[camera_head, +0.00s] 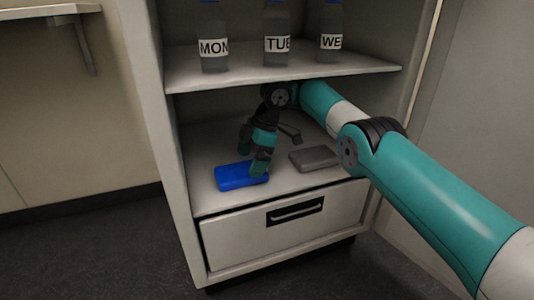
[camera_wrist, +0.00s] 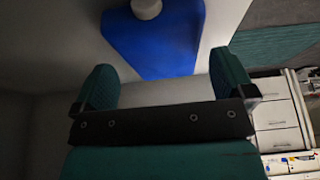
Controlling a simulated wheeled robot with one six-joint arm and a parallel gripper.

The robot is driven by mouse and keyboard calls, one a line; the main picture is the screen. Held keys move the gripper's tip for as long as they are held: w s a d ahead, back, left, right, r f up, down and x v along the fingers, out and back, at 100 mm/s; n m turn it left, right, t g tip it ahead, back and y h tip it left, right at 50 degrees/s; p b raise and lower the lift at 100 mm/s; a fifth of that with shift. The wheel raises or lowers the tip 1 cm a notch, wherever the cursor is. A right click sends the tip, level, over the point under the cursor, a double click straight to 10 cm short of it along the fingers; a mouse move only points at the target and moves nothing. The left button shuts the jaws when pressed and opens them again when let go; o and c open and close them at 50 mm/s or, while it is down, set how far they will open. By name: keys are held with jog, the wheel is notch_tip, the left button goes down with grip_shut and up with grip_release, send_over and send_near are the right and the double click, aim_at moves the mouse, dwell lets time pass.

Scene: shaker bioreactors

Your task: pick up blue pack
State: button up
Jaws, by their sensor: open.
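The blue pack (camera_head: 236,178) lies flat on the lower shelf of the cabinet, near its front left edge. My gripper (camera_head: 256,160) is low over the shelf at the pack's right end, with its fingers apart; one finger hides part of the pack in the head view. In the wrist view the blue pack (camera_wrist: 160,48) lies ahead of the two open fingers (camera_wrist: 160,88), with a pale round cap at its far end. Nothing is between the fingers. I cannot tell whether a finger touches the pack.
A grey pack (camera_head: 314,158) lies on the same shelf to the right. The upper shelf (camera_head: 280,72) above my gripper holds labelled bottles (camera_head: 277,35). A closed drawer (camera_head: 285,222) is below. The cabinet's left wall (camera_head: 160,130) stands close to the blue pack.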

aim_at(226, 174)
jog(key=a, duration=0.1)
jog(key=s+a, duration=0.1)
jog(key=a, duration=0.3)
jog(key=shift+s+f+b, duration=0.15)
jog(key=shift+s+b, duration=0.1)
jog(key=shift+b, duration=0.15)
jog(key=shift+b+x, duration=0.6)
jog(key=shift+x, duration=0.5)
jog(key=shift+s+a+f, duration=0.1)
jog(key=shift+a+f, duration=0.25)
jog(key=shift+c, duration=0.2)
jog(key=c, duration=0.7)
jog(key=shift+c, duration=0.2)
